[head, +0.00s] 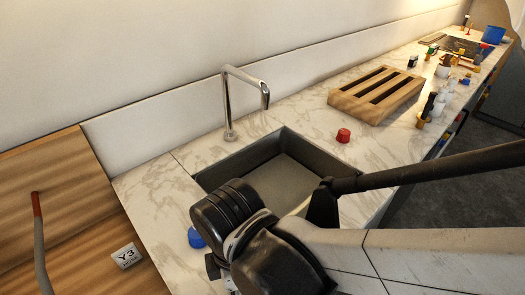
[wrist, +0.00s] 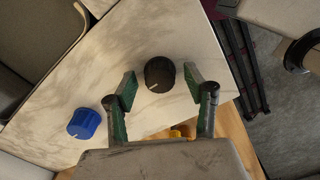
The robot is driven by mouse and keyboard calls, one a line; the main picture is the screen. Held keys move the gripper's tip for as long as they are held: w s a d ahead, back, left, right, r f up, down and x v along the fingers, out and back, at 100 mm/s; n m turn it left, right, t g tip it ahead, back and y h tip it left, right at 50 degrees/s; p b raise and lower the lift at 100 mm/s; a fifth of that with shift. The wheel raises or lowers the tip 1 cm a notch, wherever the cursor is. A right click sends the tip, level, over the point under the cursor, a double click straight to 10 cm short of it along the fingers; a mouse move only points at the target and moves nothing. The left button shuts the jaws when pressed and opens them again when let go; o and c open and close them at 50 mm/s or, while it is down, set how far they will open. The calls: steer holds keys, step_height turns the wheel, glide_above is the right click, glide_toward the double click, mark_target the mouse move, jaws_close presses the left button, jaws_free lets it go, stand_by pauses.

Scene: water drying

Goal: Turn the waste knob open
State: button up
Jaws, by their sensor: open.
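A black round knob (wrist: 159,75) with a white pointer line stands on the marble counter in the wrist view. No label on it is legible; it is probably the waste knob. My gripper (wrist: 161,80) is open, with one green-padded finger on each side of the black knob. I cannot tell whether either finger touches it. The pointer line points toward the lower left of the wrist view. In the head view my arm hides the black knob and my fingertips.
A blue knob (wrist: 84,123) sits left of my gripper; it also shows in the head view (head: 197,238). A red knob (head: 343,135) sits beyond the dark sink (head: 285,180), near the tap (head: 229,105). A wooden rack (head: 378,93) and several small items stand farther along.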

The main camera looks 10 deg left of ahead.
steer(key=shift+f, duration=0.2)
steer(key=c, duration=1.1)
